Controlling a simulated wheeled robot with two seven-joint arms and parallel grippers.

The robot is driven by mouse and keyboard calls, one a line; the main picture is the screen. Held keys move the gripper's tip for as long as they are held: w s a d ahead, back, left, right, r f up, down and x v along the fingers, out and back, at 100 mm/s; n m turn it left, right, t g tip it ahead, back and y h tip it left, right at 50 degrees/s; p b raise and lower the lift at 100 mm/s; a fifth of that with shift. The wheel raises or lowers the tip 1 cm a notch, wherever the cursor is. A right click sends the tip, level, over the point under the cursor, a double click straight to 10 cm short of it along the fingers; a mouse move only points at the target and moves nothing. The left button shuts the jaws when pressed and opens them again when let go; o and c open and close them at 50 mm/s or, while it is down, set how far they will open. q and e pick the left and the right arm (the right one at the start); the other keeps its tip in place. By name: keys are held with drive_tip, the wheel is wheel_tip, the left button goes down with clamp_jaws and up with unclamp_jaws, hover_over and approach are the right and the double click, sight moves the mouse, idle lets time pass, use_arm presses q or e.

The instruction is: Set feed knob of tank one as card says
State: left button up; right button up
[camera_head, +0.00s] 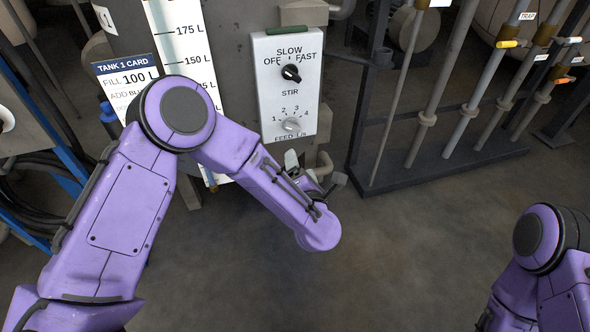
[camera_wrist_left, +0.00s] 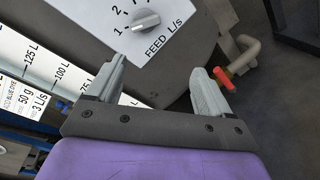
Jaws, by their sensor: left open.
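The feed knob (camera_head: 291,124), grey and round, sits low on the white panel (camera_head: 270,75), below a black stir knob (camera_head: 291,73). Numbers arc above it; its exact setting is hard to tell. It also shows in the left wrist view (camera_wrist_left: 146,20) above "FEED L/s". The Tank 1 card (camera_head: 122,76) reads "FILL 100 L", its lower part hidden by my left arm. In the left wrist view the card (camera_wrist_left: 28,92) shows "50 g" and "3 L/s". My left gripper (camera_wrist_left: 157,70) is open and empty, below the knob and apart from it.
A level scale (camera_head: 184,38) stands between card and panel. A pipe with a red-handled valve (camera_wrist_left: 222,78) is beside my right-hand finger. Pipes with coloured handles (camera_head: 507,44) stand on a dark rack at the right. The floor (camera_head: 400,240) in front is clear.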

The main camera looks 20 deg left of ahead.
sight(293, 130)
use_arm(q)
drive_tip(key=w+a+n+y+b, duration=0.1)
drive_tip(key=w+n, duration=0.1)
drive_tip(key=w, duration=0.1)
drive_tip(key=w+a+r+n+b, duration=0.1)
drive_tip(key=w+a+n+b, duration=0.1)
drive_tip(key=w, duration=0.2)
drive_tip(key=w+a+r+n+y+b, duration=0.1)
drive_tip(key=w+a+n+b, duration=0.1)
drive_tip(key=w, duration=0.1)
drive_tip(key=shift+w+r+n+y, duration=0.1)
drive_tip(key=shift+w+n+y, duration=0.15)
drive_tip(key=shift+n+y, duration=0.05)
drive_tip(key=shift+d, duration=0.1)
drive_tip(key=c, duration=1)
use_arm(e)
wheel_tip(293, 130, down, 8)
drive_tip(key=shift+s+a+f+n+g, duration=0.15)
drive_tip(key=shift+s+a+n+g, duration=0.15)
drive_tip(key=shift+s+n, duration=0.15)
